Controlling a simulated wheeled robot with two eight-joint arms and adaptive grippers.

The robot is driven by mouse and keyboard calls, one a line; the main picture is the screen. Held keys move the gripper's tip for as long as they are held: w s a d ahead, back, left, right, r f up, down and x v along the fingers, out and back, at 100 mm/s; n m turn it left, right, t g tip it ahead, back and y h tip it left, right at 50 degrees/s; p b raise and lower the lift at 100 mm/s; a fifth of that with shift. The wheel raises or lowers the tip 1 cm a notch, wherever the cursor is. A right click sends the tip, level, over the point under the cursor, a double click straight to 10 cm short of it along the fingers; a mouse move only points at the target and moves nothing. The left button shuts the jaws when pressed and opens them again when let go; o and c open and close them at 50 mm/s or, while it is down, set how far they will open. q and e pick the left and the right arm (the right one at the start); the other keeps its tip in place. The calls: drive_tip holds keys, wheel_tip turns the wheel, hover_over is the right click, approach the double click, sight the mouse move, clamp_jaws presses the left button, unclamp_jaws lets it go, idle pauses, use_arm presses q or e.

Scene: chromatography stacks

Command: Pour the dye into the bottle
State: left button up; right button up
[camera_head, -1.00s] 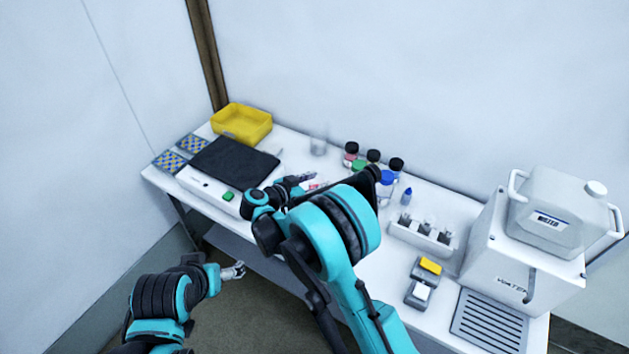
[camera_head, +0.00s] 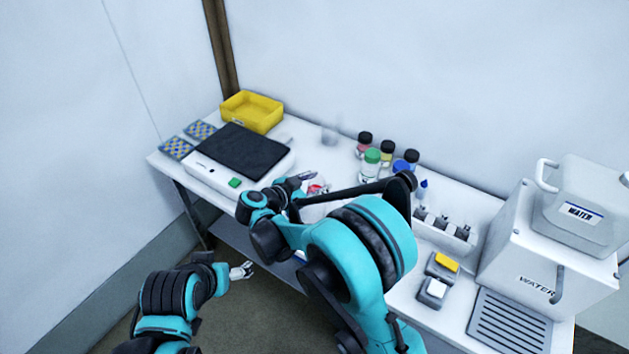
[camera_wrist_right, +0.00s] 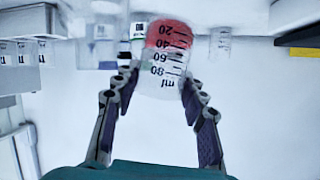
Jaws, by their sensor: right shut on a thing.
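My right gripper (camera_wrist_right: 158,88) is shut on a clear graduated beaker (camera_wrist_right: 168,72) holding red dye (camera_wrist_right: 172,35) at its low-mark end. The markings appear upside down in the wrist view. In the head view, my right gripper (camera_head: 304,182) is over the bench, and the beaker (camera_head: 315,188) is partly hidden by my arm. Several capped bottles stand behind it: a green-capped bottle (camera_head: 371,166), a blue-capped bottle (camera_head: 402,167) and dark-capped ones (camera_head: 387,150). I cannot tell which bottle is the task's. My left gripper (camera_head: 243,271) hangs low in front of the bench; its jaw state is unclear.
A black-topped device (camera_head: 240,150) and yellow bin (camera_head: 251,111) stand at left. A faint clear vessel (camera_head: 330,133) is behind. A holder (camera_head: 445,232) with dark items and a white water dispenser (camera_head: 530,245) stand at right. Open bench lies between device and bottles.

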drive_tip(key=shift+s+d+r+m+t+y+p, duration=0.15)
drive_tip(key=shift+r+m+p, duration=0.1)
drive_tip(key=shift+r+p, duration=0.25)
drive_tip(key=shift+s+d+r+m+t+y+p, duration=0.1)
drive_tip(key=shift+s+d+r+m+y+p, duration=0.1)
drive_tip(key=shift+r+p, duration=0.3)
drive_tip(key=shift+s+d+r+m+t+y+p, duration=0.15)
drive_tip(key=shift+r+m+p, duration=0.15)
drive_tip(key=shift+r, duration=0.35)
drive_tip(key=shift+d, duration=0.1)
drive_tip(key=shift+f, duration=0.15)
drive_tip(key=shift+s+d+r+m, duration=0.25)
drive_tip(key=shift+s+d+m, duration=0.1)
drive_tip(key=shift+y, duration=0.3)
drive_tip(key=shift+s+d+r+m+t, duration=0.1)
drive_tip(key=shift+r+m+t, duration=0.05)
drive_tip(key=shift+m+t, duration=0.25)
